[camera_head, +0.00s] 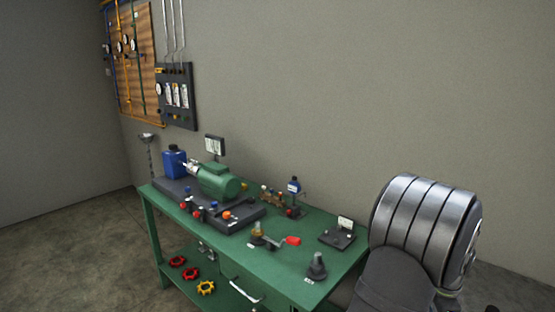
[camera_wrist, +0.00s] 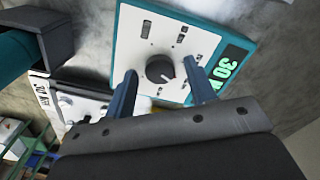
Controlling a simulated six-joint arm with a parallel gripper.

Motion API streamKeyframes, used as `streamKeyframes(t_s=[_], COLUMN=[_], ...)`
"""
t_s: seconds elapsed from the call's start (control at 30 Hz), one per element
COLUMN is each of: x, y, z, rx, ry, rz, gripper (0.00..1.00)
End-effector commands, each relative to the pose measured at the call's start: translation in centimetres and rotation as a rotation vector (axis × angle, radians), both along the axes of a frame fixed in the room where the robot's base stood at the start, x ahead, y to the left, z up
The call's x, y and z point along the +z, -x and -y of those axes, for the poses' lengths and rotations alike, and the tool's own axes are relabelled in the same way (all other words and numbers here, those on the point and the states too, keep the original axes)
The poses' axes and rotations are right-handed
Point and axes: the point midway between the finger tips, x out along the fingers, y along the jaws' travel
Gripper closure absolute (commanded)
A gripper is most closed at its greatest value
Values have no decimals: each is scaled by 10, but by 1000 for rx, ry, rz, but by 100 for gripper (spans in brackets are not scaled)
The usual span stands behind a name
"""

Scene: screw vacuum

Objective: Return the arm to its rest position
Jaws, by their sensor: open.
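In the wrist view my gripper (camera_wrist: 160,66) is open, with its two blue-grey fingers spread and nothing held between them. A black round knob (camera_wrist: 159,69) on a white panel with a teal border (camera_wrist: 132,30) shows between the fingertips. There are visible gaps on both sides of the knob, but I cannot tell how far beyond the fingertips it lies. My gripper does not show in the head view.
A lit green display (camera_wrist: 231,69) sits beside the panel. Another white unit (camera_wrist: 85,108) is at the lower left. In the head view, a green workbench (camera_head: 325,225) carries a green motor (camera_head: 219,182), a blue container (camera_head: 174,163) and small fittings.

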Motion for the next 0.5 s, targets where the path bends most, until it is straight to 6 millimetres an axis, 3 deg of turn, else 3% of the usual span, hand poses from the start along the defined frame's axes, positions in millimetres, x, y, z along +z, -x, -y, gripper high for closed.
streamKeyframes(t_s=[0.5], x=[0], y=[-1], z=[0], rx=[411], ry=[0], rz=[0], gripper=[49])
